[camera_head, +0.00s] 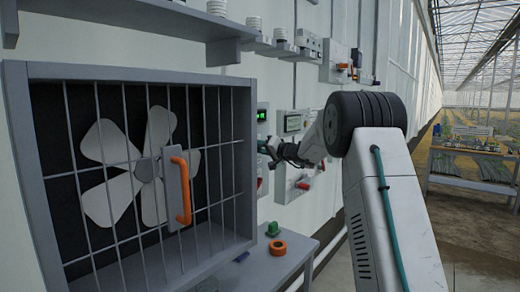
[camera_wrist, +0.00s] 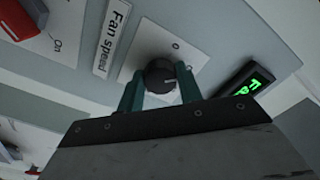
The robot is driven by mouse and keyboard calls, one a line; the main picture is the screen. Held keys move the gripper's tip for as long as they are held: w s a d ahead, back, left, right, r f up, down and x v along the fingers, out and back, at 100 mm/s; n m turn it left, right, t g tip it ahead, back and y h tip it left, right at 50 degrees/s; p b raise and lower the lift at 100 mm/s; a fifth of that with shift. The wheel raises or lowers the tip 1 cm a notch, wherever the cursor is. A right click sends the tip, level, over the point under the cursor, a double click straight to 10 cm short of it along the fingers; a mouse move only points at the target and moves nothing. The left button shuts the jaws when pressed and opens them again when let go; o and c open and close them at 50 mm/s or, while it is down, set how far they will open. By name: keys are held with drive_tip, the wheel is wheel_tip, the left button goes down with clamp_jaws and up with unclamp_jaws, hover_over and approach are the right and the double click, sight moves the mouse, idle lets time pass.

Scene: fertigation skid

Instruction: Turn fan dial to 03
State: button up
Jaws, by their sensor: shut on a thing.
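The fan dial (camera_wrist: 158,76) is a dark round knob with a pale pointer line, on a white plate beside a "Fan speed" label (camera_wrist: 112,38). A "0" mark shows on the plate above it in the wrist view. My gripper (camera_wrist: 160,88) has its two green fingers on either side of the knob, shut on it. A green-lit display (camera_wrist: 246,92) sits right of the dial; its characters are tilted and I cannot read them surely. In the head view my gripper (camera_head: 268,150) reaches the wall panels, and the dial is hidden there.
A red switch (camera_wrist: 30,18) marked "On" is left of the label. A caged fan (camera_head: 140,170) with an orange handle (camera_head: 181,190) stands at left. A green part (camera_head: 272,228) and an orange ring (camera_head: 278,247) lie on the bench below. A shelf (camera_head: 150,20) hangs above.

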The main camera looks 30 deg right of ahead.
drive_tip(key=m, duration=2.6)
drive_tip(key=shift+d, duration=0.1)
drive_tip(key=shift+m, duration=0.3)
drive_tip(key=o, duration=1)
drive_tip(key=shift+r, duration=0.15)
drive_tip(key=v, duration=0.8)
